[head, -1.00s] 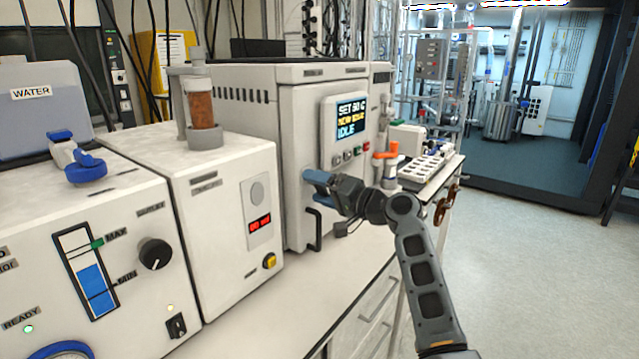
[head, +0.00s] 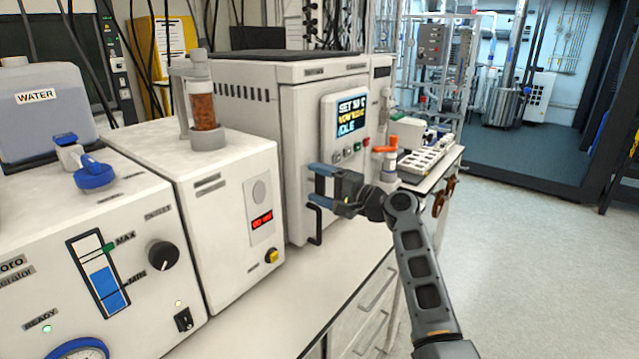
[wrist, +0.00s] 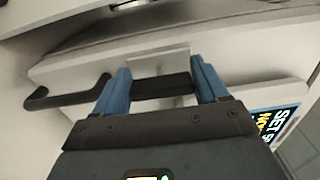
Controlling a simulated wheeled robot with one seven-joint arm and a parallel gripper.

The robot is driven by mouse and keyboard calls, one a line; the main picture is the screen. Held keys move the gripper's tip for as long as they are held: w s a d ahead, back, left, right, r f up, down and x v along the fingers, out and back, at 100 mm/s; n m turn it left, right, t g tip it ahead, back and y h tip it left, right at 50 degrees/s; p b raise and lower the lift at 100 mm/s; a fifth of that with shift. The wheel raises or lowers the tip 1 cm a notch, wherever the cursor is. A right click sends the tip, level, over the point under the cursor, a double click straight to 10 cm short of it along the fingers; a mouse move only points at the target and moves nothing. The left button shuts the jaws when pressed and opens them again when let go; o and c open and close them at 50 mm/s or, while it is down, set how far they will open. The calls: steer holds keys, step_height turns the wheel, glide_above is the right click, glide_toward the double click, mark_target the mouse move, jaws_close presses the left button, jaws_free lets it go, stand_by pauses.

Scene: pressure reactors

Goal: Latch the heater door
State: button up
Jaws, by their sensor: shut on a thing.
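The heater (head: 298,110) is a white box with a lit display (head: 347,117). Its front door (head: 302,165) has a black bar handle (head: 316,225), which also shows at the left in the wrist view (wrist: 65,93). My gripper (head: 320,182) is at the door front, just above the handle, its two blue fingers one above the other. In the wrist view, my gripper (wrist: 160,86) has its fingers on either side of a dark latch piece (wrist: 162,86) by a pale plate (wrist: 160,60). The jaws are shut on this piece. The fingers partly hide the latch in the head view.
A white unit with a red readout (head: 262,221) stands left of the heater. The water generator (head: 100,270) is nearer. An orange-topped valve (head: 380,142) and a white rack (head: 428,162) stand to the right. Open floor lies right of the bench.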

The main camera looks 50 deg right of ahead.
steer(key=o, duration=1)
steer(key=shift+s+d+b, duration=0.2)
steer(key=shift+s+b, duration=0.25)
steer(key=shift+s, duration=1.55)
steer(key=shift+s+d+b, duration=0.15)
steer(key=shift+s+b, duration=0.25)
steer(key=shift+s, duration=1.55)
